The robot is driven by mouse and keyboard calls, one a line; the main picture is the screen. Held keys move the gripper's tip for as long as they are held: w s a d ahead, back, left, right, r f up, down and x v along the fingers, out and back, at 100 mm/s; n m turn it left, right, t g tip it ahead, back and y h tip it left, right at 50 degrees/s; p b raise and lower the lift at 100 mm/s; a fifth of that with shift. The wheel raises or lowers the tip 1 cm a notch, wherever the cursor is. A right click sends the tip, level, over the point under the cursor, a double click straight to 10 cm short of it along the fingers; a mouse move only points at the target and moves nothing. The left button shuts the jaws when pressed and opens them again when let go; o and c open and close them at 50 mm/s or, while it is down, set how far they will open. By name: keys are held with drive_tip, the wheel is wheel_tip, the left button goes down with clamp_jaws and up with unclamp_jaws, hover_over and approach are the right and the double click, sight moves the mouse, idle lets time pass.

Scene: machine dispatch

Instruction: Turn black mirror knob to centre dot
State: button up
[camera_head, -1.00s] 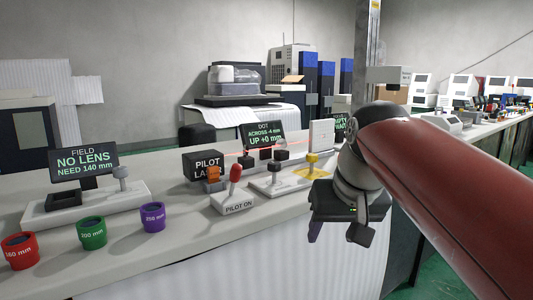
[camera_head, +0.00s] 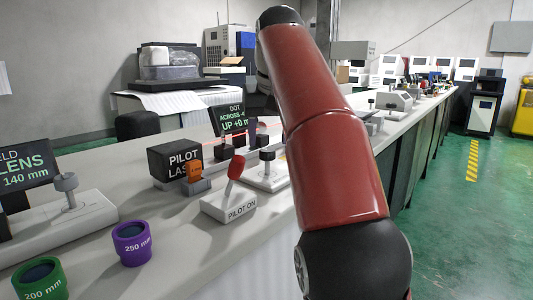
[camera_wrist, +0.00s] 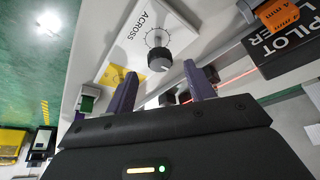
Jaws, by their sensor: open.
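The black knob (camera_wrist: 160,60) sits on a white plate (camera_wrist: 121,73) marked ACROSS, with a ring of dial marks, in the wrist view. My gripper (camera_wrist: 160,68) is open and empty, its two purple fingers pointing toward the knob, one on each side in the picture. I cannot tell the remaining distance; no contact shows. The DOT screen (camera_head: 232,118) reads ACROSS -4, with UP +0 below, partly covered by my arm.
The black PILOT LASER box (camera_head: 175,160) with an orange piece (camera_head: 194,171) and the red-handled PILOT ON switch (camera_head: 235,168) stand left of the knob. Purple (camera_head: 132,243) and green (camera_head: 39,279) lens rings are at front left. A thin red beam crosses near the knob.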

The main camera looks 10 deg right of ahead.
sight(268, 150)
drive_tip(key=shift+b+x, duration=0.55)
drive_tip(key=shift+x, duration=1.2)
drive_tip(key=shift+c, duration=0.2)
drive_tip(key=c, duration=0.9)
